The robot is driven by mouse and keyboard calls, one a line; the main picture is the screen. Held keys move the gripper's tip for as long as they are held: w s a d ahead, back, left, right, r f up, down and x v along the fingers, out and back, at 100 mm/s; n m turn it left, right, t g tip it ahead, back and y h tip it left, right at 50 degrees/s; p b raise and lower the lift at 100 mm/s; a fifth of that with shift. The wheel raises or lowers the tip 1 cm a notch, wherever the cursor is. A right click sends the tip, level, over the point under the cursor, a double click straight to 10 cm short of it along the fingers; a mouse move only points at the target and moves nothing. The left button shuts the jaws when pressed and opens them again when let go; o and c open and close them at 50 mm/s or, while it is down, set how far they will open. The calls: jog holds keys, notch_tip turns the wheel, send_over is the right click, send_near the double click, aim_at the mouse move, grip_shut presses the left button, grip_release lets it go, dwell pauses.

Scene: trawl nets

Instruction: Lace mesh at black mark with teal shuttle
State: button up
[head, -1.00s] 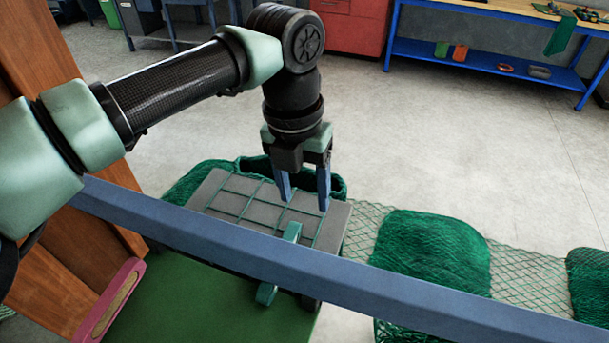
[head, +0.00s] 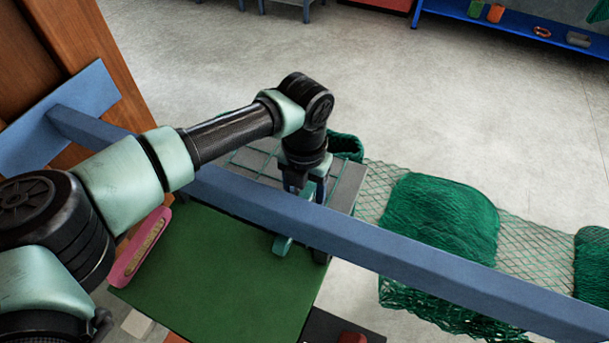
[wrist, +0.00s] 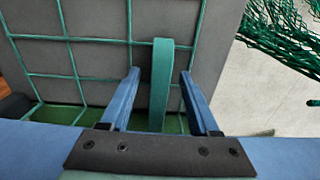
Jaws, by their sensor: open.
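The teal shuttle (wrist: 160,95) stands between my two blue fingers in the wrist view, with a gap on each side. Its lower end (head: 283,246) shows under the blue rail in the head view. My gripper (wrist: 160,72) is open around it, not closed on it. The green mesh (wrist: 72,60) is stretched over a grey board (wrist: 108,57) just beyond the fingers. The mesh also shows in the head view (head: 262,151), partly covered by my arm. I cannot make out a black mark in either current view.
A blue rail (head: 400,252) crosses in front of the board and hides my fingertips in the head view. A green surface (head: 210,280) lies nearer, with a pink-rimmed holder (head: 142,248) at its left.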

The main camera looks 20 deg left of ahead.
jog(key=shift+f, duration=0.3)
grip_shut()
jog(key=shift+w, duration=0.1)
jog(key=shift+w+d+b, duration=0.1)
jog(key=shift+w+b, duration=2.05)
jog(key=shift+w, duration=0.7)
jog(key=shift+w+r+b, duration=0.15)
jog(key=shift+w+b, duration=0.3)
jog(key=shift+w, duration=0.25)
